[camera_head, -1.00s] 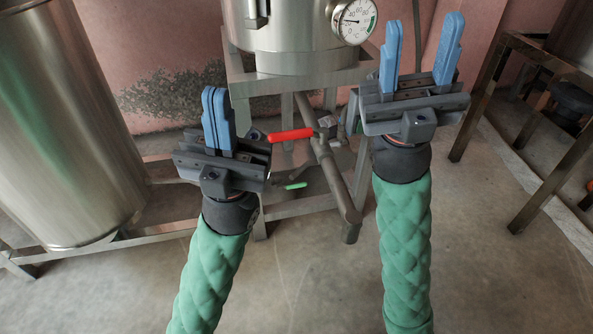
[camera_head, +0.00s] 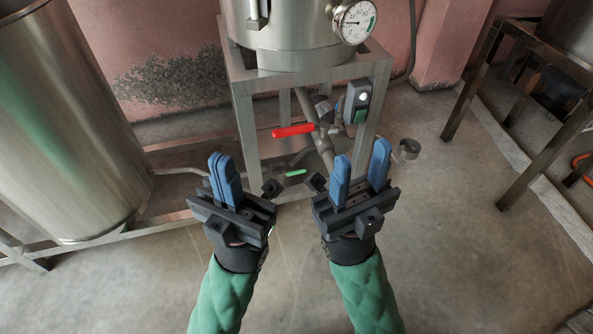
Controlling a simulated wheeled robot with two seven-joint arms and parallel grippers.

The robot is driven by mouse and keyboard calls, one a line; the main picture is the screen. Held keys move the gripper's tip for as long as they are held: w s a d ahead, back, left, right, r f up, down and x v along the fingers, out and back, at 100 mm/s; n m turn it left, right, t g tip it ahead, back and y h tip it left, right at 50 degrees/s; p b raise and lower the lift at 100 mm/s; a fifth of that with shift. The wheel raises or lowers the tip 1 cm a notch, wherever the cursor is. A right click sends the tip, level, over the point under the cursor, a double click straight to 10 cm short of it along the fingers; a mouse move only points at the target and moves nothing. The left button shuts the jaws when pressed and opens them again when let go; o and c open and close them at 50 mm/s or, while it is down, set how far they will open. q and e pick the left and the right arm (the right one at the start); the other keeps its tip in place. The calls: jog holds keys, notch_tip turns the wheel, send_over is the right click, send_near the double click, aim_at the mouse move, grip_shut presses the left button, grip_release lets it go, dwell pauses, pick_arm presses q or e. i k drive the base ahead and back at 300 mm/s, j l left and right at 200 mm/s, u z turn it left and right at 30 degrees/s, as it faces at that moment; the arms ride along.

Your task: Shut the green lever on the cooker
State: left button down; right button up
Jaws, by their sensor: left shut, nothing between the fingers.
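The cooker (camera_head: 280,25) is a steel vessel with a round gauge, on a steel stand at the top middle. The green lever (camera_head: 294,173) shows low under the stand, small and partly hidden behind my grippers. A red lever (camera_head: 294,130) sits above it on a pipe. My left gripper (camera_head: 225,178) is below and left of the green lever, its blue fingers together, with nothing between them. My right gripper (camera_head: 361,170) is right of the green lever, its blue fingers apart and empty. Neither gripper appears to touch a lever.
A large steel tank (camera_head: 70,120) stands at the left on a low frame. A switch box (camera_head: 358,101) is on the stand's right leg. A steel table (camera_head: 535,110) is at the right. The floor (camera_head: 455,240) at the lower right is clear.

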aim_at(280, 173)
jog(key=k+l+u, duration=0.2)
jog(key=k+l, duration=0.15)
jog(key=k+l+u, duration=0.25)
jog(key=k, duration=0.35)
